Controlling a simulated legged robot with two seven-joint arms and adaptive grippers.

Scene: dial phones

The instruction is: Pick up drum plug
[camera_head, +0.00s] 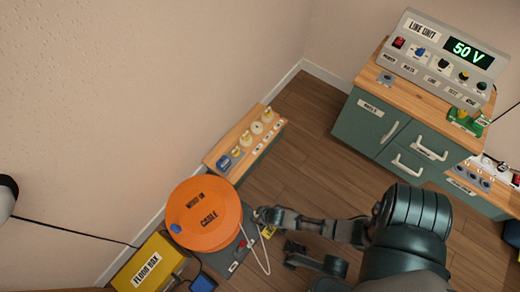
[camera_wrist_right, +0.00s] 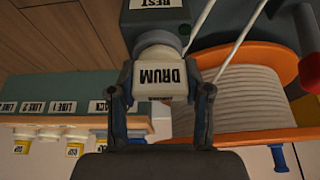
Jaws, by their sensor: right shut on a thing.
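The drum plug (camera_wrist_right: 160,76) is a pale block labelled DRUM, seen upside down in the right wrist view. My right gripper (camera_wrist_right: 161,92) has one finger on each side of it and is shut on it. The plug's round collar meets a dark green block labelled REST (camera_wrist_right: 157,12); I cannot tell whether it is still seated there. In the head view my right gripper (camera_head: 275,231) reaches in beside the orange cable drum (camera_head: 205,214), and the plug is mostly hidden. The drum with its pale wound cable (camera_wrist_right: 245,100) is close beside the gripper. My left gripper is not in view.
A wooden-topped bench (camera_head: 232,150) with several plugs stands behind the drum. A yellow box labelled FLOOR BOX (camera_head: 148,266) is at lower left. A pale cord (camera_head: 262,258) hangs beside the drum.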

